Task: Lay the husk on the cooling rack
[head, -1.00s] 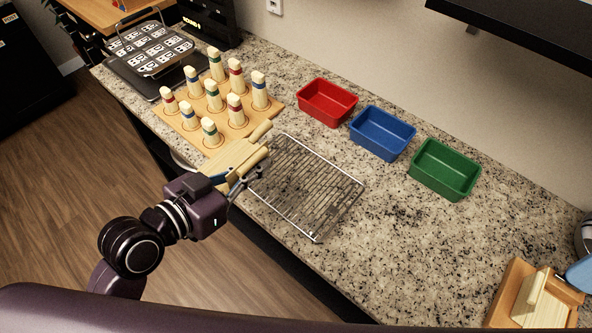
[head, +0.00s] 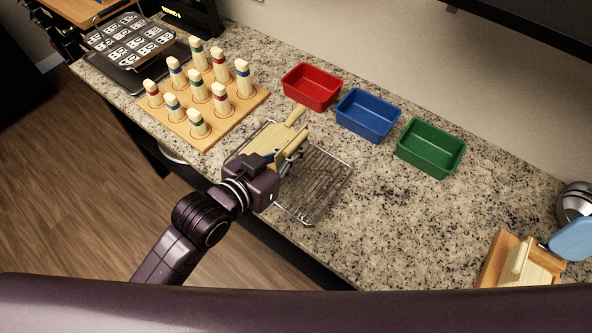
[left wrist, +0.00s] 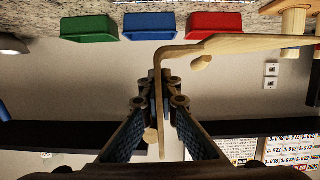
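My left gripper (head: 285,158) is shut on a pale wooden piece (head: 258,145), a flat paddle shape with a handle; I take it for the husk. The piece is over the left part of the wire cooling rack (head: 322,190) in the head view. I cannot tell whether it touches the rack. My gripper and the piece hide part of the rack. My right gripper is not in view.
Red (head: 311,86), blue (head: 367,114) and green (head: 431,147) bins stand behind the rack. A wooden board (head: 245,108) with several banded pegs stands at the left. A wooden stand (head: 495,262) is at the lower right. The counter right of the rack is clear.

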